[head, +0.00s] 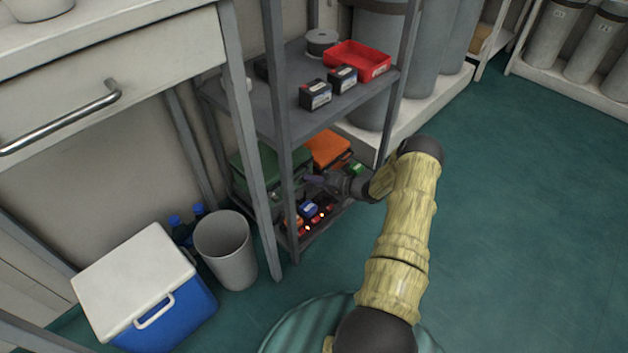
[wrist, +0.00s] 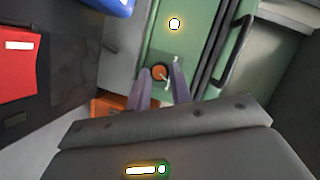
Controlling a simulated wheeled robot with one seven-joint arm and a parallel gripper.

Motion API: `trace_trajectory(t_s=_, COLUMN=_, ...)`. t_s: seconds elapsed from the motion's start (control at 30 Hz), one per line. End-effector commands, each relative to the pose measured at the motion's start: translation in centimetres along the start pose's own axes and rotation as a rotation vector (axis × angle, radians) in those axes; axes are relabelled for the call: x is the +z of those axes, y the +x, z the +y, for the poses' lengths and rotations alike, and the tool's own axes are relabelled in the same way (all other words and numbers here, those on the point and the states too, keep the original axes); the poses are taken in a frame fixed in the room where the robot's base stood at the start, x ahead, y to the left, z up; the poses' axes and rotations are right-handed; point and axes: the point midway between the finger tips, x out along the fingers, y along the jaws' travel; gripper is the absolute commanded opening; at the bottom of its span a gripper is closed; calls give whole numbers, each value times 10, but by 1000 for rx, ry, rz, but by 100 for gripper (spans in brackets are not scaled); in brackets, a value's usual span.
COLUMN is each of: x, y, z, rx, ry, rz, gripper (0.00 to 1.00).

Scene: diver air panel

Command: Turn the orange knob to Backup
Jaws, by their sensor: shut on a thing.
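The orange knob (wrist: 159,72) is small and round, with a dark rim, on a green panel (wrist: 188,52) in the wrist view. A thin pale mark lies at its right. My gripper (wrist: 161,80) has its two purple-grey fingers on either side of the knob and is shut on it. In the head view my gripper (head: 314,181) reaches into the lower part of the grey shelf, by the green case (head: 262,160); the knob itself is hidden there. I cannot read a Backup label or tell which way the knob points. A white light (wrist: 174,24) glows on the panel.
The grey shelf (head: 262,112) has posts and an upper board close around my arm. An orange case (head: 328,148) and a blue item (head: 309,209) are near my gripper. A bin (head: 226,250) and cooler (head: 135,275) stand left. Floor at right is clear.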

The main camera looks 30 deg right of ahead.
Motion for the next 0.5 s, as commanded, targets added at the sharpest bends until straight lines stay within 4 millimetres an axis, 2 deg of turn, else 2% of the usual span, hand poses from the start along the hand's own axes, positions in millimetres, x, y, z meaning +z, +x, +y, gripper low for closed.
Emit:
trace_trajectory(t_s=0.2, x=0, y=1, z=4, rx=-61, ry=153, rz=-4, gripper=0)
trace_trajectory(t_s=0.5, x=0, y=1, z=4, rx=-108, ry=264, rz=-7, gripper=0)
